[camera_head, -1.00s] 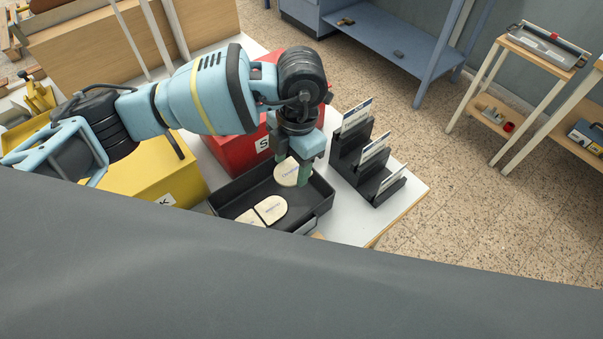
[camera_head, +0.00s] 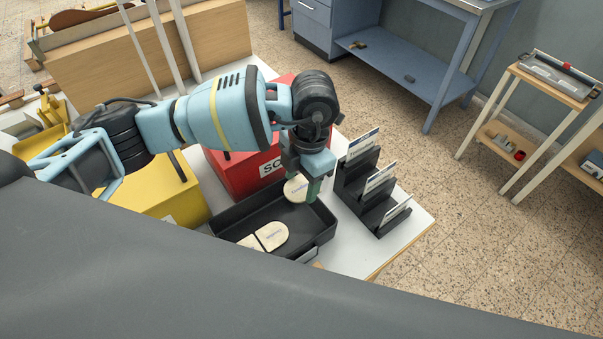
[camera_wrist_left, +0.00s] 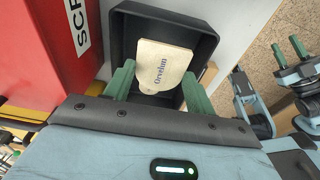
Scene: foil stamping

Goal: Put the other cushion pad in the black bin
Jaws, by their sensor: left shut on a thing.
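The black bin (camera_head: 322,235) is a low tray on the white table. Two cream cushion pads (camera_head: 271,236) lie in its front part, the left one partly hidden by my own body. My left gripper (camera_head: 301,180) points down over the bin's back right part. It is shut on another cream, round-ended cushion pad (camera_head: 294,190), held within the bin's outline. In the left wrist view this pad (camera_wrist_left: 160,63) shows dark lettering between the green fingers, with the bin's dark walls around it. My right gripper (camera_wrist_left: 288,48) shows at that view's right edge, fingers apart and empty.
A red box (camera_head: 240,176) stands behind the bin and a yellow box (camera_head: 160,196) to its left. A black stepped rack (camera_head: 372,205) with white cards stands close on the right. Speckled floor lies beyond the table edge.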

